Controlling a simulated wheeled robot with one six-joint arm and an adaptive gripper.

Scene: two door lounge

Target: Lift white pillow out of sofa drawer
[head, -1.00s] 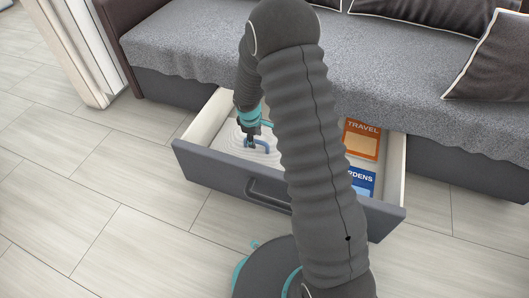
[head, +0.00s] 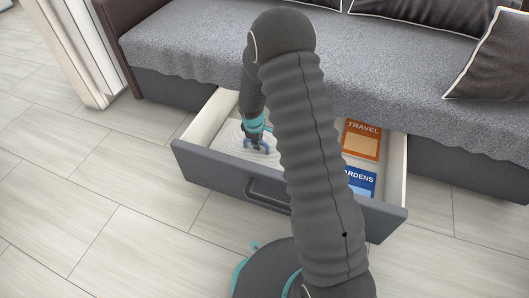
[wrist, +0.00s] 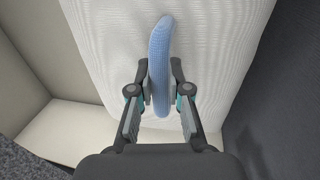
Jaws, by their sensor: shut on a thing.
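The white pillow (head: 232,139), finely ribbed, lies in the left part of the open sofa drawer (head: 225,175). It also fills the middle of the wrist view (wrist: 225,40). A blue curved handle (wrist: 159,50) stands up from the pillow. My gripper (head: 258,145) is low in the drawer over the pillow. In the wrist view my gripper (wrist: 160,88) has its fingers on both sides of the handle, shut on it. The pillow still rests inside the drawer. My arm hides part of the drawer's middle.
An orange "TRAVEL" book (head: 361,138) and a blue book (head: 359,181) lie in the drawer's right part. The grey sofa seat (head: 190,50) overhangs the drawer's back. Dark cushions (head: 490,65) sit on the sofa. The floor (head: 80,190) at left is clear.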

